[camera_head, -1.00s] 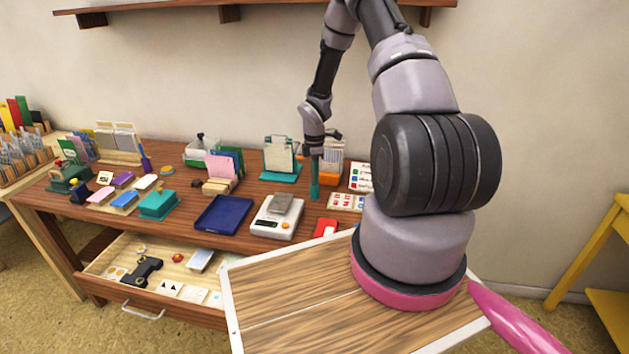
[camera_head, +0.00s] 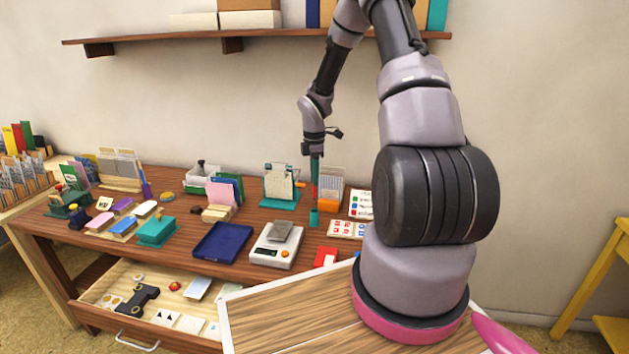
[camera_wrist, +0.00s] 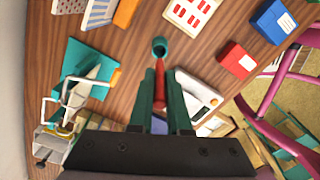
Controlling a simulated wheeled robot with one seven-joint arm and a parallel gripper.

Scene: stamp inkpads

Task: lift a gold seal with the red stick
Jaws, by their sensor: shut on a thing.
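My gripper (camera_head: 315,172) is shut on a slim red stick (camera_head: 315,190), which hangs upright below the teal fingers. In the wrist view the red stick (camera_wrist: 160,85) lies between the teal fingers (camera_wrist: 160,105) and points toward a small round teal cup (camera_wrist: 159,46). The teal cup (camera_head: 314,217) stands on the desk beneath, with a small gap between it and the stick in the head view. I cannot make out any gold part on the stick; its upper end is hidden by the fingers.
The wooden desk (camera_head: 185,238) holds a white scale (camera_head: 272,258), a blue tray (camera_head: 222,242), a red box (camera_head: 326,258) and a teal stand (camera_head: 280,203) close left of the cup. An open drawer (camera_head: 215,310) juts out in front. A wall shelf (camera_head: 150,47) is above.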

